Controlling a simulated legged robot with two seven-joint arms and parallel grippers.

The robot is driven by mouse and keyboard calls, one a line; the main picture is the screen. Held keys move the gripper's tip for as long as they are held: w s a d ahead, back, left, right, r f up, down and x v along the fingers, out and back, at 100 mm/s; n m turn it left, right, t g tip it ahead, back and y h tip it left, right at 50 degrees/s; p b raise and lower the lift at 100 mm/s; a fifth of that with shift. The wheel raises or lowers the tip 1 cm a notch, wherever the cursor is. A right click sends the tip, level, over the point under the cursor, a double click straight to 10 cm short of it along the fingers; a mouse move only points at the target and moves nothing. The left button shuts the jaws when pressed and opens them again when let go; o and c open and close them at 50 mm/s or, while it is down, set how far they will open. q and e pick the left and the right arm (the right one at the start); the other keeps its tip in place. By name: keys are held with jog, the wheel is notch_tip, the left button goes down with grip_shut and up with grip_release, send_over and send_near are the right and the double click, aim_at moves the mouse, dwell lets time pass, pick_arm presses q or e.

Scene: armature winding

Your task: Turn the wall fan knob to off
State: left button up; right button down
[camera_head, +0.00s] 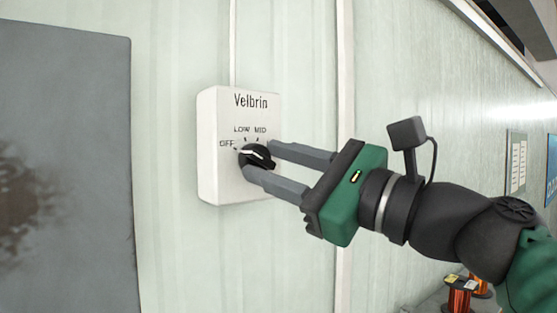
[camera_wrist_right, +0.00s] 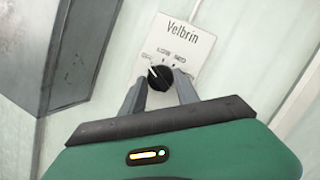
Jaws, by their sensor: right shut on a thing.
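The wall fan control is a white box (camera_head: 213,170) labelled "Velbrin", with OFF, LOW and MID marks showing. Its round black knob (camera_head: 255,153) has a white pointer line, which slants toward the upper left, on the OFF side. My right gripper (camera_head: 260,161) reaches in from the right and is shut on the knob, one finger on each side. In the right wrist view the knob (camera_wrist_right: 160,76) sits between the fingertips (camera_wrist_right: 160,83), its white line toward the upper left. The fingers hide part of the dial. My left gripper is not in view.
A grey metal panel (camera_head: 70,130) stands to the left of the box. A thin conduit (camera_head: 232,40) runs up from the box, and a pale vertical strip (camera_head: 345,80) lies to its right. Copper-coloured spools (camera_head: 459,299) are at the lower right.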

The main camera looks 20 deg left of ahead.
jog(key=shift+r+n+g+h+p, duration=0.2)
jog(key=shift+n+g+p, duration=0.2)
jog(key=shift+n, duration=0.65)
jog(key=shift+r+n+g+h+p, duration=0.1)
jog(key=shift+n+g+h+p, duration=0.2)
jog(key=shift+n, duration=0.75)
jog(key=c, duration=1.2)
grip_release()
jog(key=shift+c, duration=0.2)
jog(key=shift+o, duration=1.4)
jog(key=shift+w+a+f, duration=0.1)
jog(key=shift+w, duration=0.05)
jog(key=shift+o, duration=0.3)
jog(key=shift+w+a, duration=0.2)
jog(key=shift+w, duration=0.05)
jog(key=shift+s, duration=0.15)
jog(key=shift+s, duration=0.1)
